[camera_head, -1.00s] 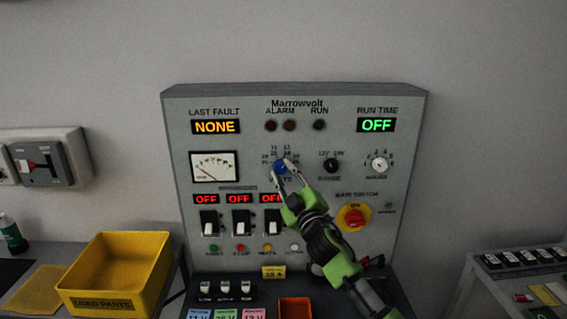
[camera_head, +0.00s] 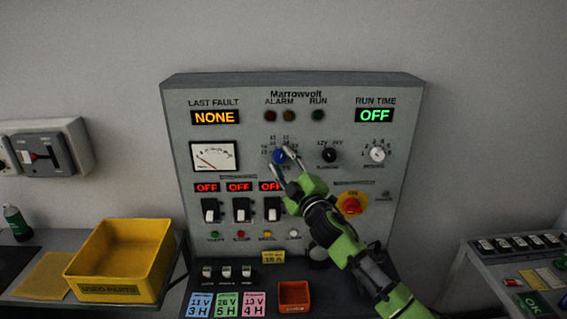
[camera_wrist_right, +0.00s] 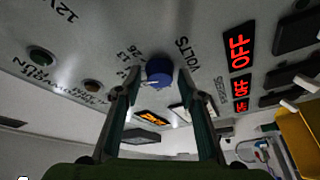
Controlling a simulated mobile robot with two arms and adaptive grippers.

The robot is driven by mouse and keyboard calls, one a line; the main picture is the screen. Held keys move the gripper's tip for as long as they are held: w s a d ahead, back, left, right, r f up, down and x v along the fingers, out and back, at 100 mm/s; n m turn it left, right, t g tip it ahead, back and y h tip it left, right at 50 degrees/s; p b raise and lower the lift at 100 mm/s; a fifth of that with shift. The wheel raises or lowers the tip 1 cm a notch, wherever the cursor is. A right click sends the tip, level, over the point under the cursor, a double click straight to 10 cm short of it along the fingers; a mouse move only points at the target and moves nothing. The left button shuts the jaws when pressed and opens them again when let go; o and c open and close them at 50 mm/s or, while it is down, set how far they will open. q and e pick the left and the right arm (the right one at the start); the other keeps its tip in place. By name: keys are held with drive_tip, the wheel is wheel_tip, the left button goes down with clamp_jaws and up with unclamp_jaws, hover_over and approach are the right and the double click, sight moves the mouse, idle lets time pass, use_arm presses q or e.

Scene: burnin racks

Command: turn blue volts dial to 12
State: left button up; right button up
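The blue volts dial (camera_head: 279,156) is on the upper middle of the grey panel, with a ring of small numbers around it that I cannot read reliably. In the right wrist view the dial (camera_wrist_right: 159,71) sits between the tips of my right gripper (camera_wrist_right: 157,78), one finger on each side. The fingers are spread, with the left tip very close to the dial; I cannot tell whether they touch it. In the head view my right gripper (camera_head: 284,160) reaches the dial from the lower right. My left gripper is not in view.
The black range knob (camera_head: 329,155) and a white knob (camera_head: 377,154) are to the dial's right. Switches (camera_head: 241,209) are below left. A yellow bin (camera_head: 122,258) stands at left.

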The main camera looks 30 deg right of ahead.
idle(0.3)
drive_tip(key=v, duration=1.2)
idle(0.3)
